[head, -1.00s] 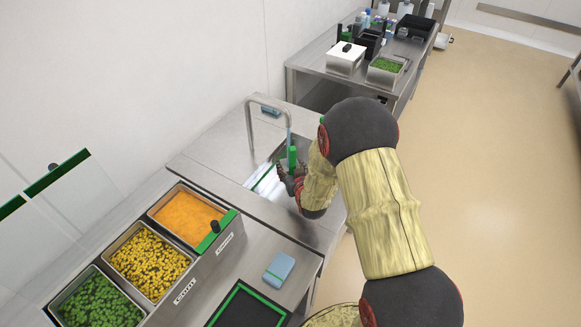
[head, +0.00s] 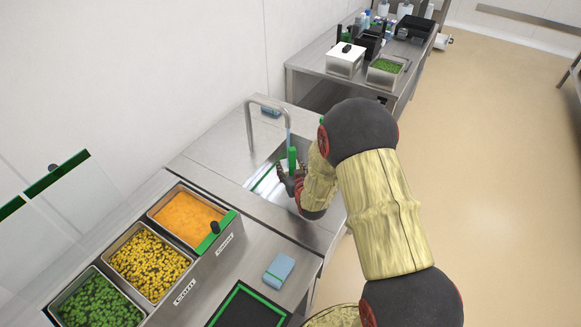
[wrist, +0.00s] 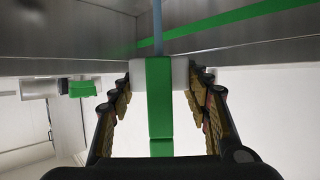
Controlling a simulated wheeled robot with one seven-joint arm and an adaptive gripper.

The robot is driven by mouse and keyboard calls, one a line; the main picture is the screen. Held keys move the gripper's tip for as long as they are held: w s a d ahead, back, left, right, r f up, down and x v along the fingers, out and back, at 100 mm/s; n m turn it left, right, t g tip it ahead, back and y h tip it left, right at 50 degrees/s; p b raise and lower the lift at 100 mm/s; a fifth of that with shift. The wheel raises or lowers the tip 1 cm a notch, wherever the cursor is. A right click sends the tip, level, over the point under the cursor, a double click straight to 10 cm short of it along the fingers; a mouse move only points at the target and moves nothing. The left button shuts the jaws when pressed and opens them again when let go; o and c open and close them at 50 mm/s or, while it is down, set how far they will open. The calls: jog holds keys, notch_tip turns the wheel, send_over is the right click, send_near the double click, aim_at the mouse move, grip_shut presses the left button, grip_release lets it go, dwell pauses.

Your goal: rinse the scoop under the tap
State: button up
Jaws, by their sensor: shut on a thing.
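The scoop's green handle (head: 292,158) stands roughly upright over the sink (head: 256,183), below the tap (head: 268,101). My gripper (head: 287,178) is shut on the scoop, partly hidden behind my forearm in the head view. In the wrist view, the green handle (wrist: 160,105) runs between the two fingers of my gripper (wrist: 160,92), with pale blocks at its sides. A light-blue stream (wrist: 157,22) comes down to the handle's end there. The stream (head: 289,136) also shows below the spout in the head view. The scoop's bowl cannot be made out clearly.
Food pans of orange (head: 190,217), yellow (head: 150,262) and green (head: 95,300) pieces stand at the lower left. A blue sponge-like block (head: 279,270) lies on the near counter. Another bench (head: 330,62) with boxes stands behind. The floor at right is clear.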

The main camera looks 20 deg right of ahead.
jog(key=p+v, duration=0.4)
jog(key=v, duration=0.9)
dwell(0.6)
jog(key=shift+s+f, duration=0.1)
dwell(0.4)
